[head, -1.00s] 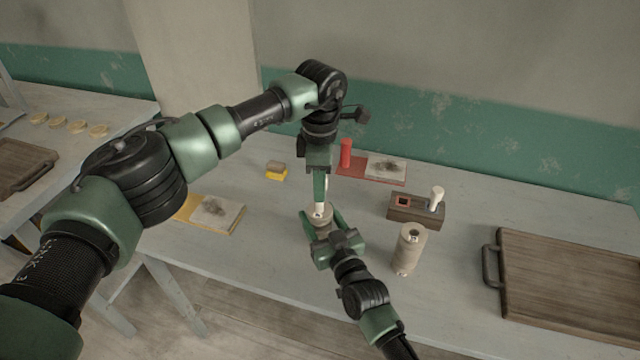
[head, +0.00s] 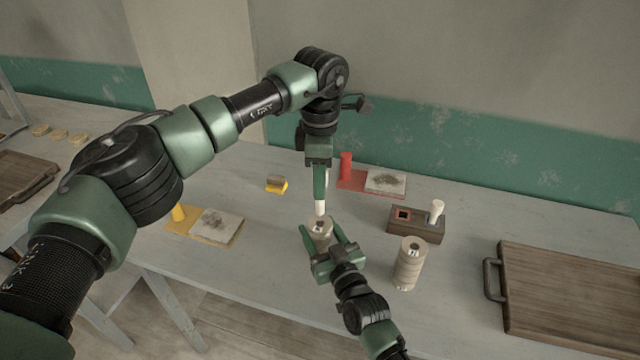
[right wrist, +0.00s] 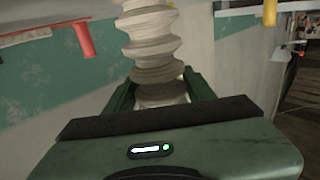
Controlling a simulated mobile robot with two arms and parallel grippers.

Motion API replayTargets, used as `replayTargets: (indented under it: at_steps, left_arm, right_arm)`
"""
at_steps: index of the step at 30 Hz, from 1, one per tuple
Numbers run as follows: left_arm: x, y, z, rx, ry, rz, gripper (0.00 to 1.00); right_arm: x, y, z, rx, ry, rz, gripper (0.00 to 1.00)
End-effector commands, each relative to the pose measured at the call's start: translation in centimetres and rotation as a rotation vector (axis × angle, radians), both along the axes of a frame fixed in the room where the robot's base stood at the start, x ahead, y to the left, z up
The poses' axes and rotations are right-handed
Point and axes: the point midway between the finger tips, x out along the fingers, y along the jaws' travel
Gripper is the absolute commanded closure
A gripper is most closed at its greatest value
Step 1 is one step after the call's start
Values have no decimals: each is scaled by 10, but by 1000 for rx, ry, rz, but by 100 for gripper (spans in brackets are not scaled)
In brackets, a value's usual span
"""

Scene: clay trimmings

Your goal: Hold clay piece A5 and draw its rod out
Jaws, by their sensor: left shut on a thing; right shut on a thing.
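A pale ridged clay piece (head: 319,233), which I take to be A5, stands upright with a dark opening in its top. In the right wrist view its ridged side (right wrist: 150,45) runs from between the jaws to the picture's top. My right gripper (head: 322,238) is shut around it from the near right side. My left gripper (head: 320,190) points down directly above, shut on a white rod (head: 320,208). The rod's lower end appears just above the opening; a narrow gap seems to show. No label is readable.
Another ridged clay column (head: 409,266) stands close right. Behind it a dark wooden block (head: 415,226) bears a white peg (head: 436,211). A red mat (head: 352,182) with a red peg lies behind, a yellow mat (head: 183,224) left, a wooden tray (head: 570,300) far right.

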Motion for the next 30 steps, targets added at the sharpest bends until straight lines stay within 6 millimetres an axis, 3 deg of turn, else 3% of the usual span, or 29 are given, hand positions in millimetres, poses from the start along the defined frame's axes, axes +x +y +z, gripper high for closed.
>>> replayTargets:
  at_steps: [2,3,6,19,30]
  left_arm:
    - [0,0,0,0,0,0,100]
    - [0,0,0,0,0,0,100]
    - [0,0,0,0,0,0,100]
    - [0,0,0,0,-1,0,100]
    - [0,0,0,0,-1,0,100]
  right_arm:
    - [0,0,-1,-1,3,0,100]
    - [0,0,-1,-1,3,0,43]
    - [0,0,-1,-1,3,0,21]
    - [-9,-4,-2,-1,2,0,21]
    - [-77,-33,-2,-2,3,0,21]
